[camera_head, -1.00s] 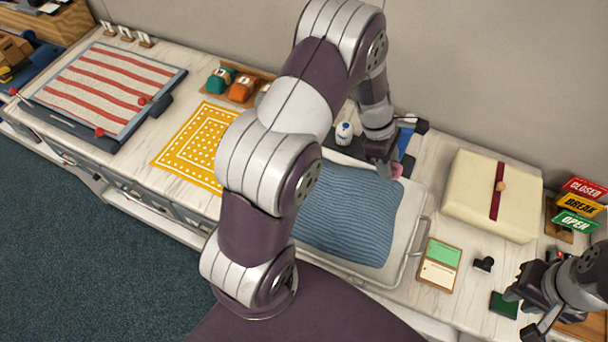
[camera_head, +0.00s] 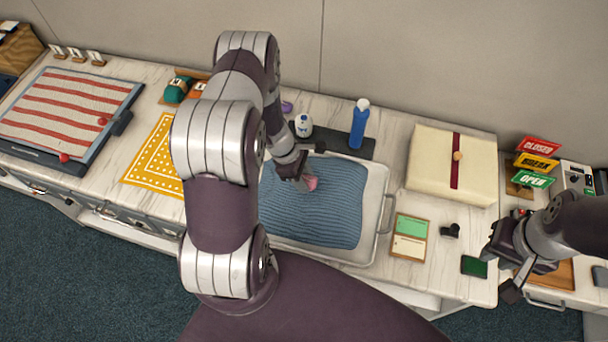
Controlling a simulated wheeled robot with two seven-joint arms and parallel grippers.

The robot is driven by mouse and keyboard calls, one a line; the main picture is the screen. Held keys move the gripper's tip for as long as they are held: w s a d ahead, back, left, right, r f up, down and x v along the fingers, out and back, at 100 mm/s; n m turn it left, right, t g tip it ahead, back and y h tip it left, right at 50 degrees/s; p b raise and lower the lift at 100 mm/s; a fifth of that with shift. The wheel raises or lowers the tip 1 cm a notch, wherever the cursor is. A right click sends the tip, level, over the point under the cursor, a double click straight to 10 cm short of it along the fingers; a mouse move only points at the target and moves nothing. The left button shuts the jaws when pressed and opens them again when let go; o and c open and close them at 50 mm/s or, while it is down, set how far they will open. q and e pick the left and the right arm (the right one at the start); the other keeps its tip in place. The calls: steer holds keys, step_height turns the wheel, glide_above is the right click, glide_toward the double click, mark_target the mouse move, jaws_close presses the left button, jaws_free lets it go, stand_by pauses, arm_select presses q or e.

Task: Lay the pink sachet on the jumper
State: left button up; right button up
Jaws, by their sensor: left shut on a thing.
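The blue ribbed jumper (camera_head: 325,213) lies spread on a white tray (camera_head: 374,214) on the counter. My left gripper (camera_head: 306,181) is over the upper part of the jumper, shut on the pink sachet (camera_head: 311,184). Only part of the sachet shows below the fingers. I cannot tell whether it touches the jumper. My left arm hides the tray's left side. My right gripper (camera_head: 500,271) is at the right, near a small dark green block (camera_head: 474,266), with its fingers apart and nothing seen between them.
A blue bottle (camera_head: 359,124) and a small white bottle (camera_head: 303,125) stand on a dark mat behind the tray. A cream box with a red ribbon (camera_head: 425,165) and a green-and-cream card (camera_head: 410,237) lie to the right. A yellow dotted cloth (camera_head: 150,165) lies left.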

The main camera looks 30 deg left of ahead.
arm_select(q)
steer(key=shift+a+f, duration=0.1)
steer(key=shift+a, duration=0.05)
steer(key=o, duration=1)
